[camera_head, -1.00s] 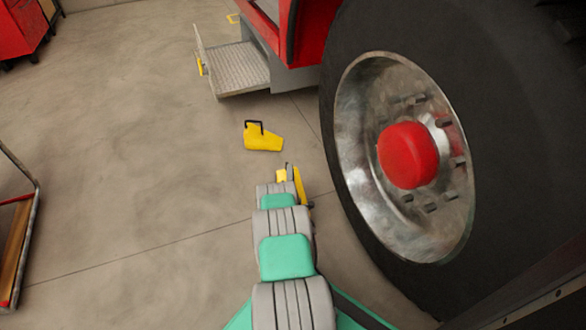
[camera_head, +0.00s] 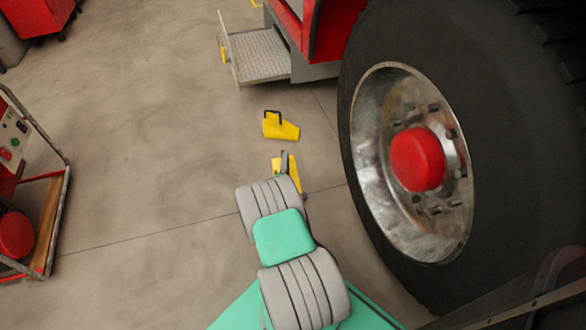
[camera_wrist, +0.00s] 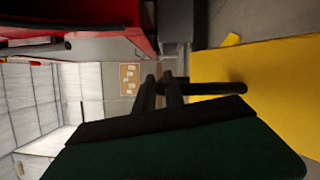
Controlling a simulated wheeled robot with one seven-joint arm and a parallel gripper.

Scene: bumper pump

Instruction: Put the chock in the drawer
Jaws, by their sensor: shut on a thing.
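My gripper (camera_head: 285,160) is beyond the end of my arm in the head view. In the wrist view its dark fingers (camera_wrist: 163,88) are shut on the black handle of a yellow chock (camera_wrist: 275,85). This held chock (camera_head: 291,174) is partly hidden by my arm in the head view. A second yellow chock (camera_head: 281,129) with a black handle lies on the floor just beyond my gripper. The open drawer (camera_head: 262,58), with a tread-plate bottom and a yellow handle on its front panel, sticks out low from the red vehicle. No chock shows in it.
A large black tyre (camera_head: 365,45) with a metal rim and red hub stands close on the right. A wheeled cart (camera_head: 48,222) with a red machine is at the left. A red cabinet (camera_head: 38,15) is at the far left. The floor between is clear.

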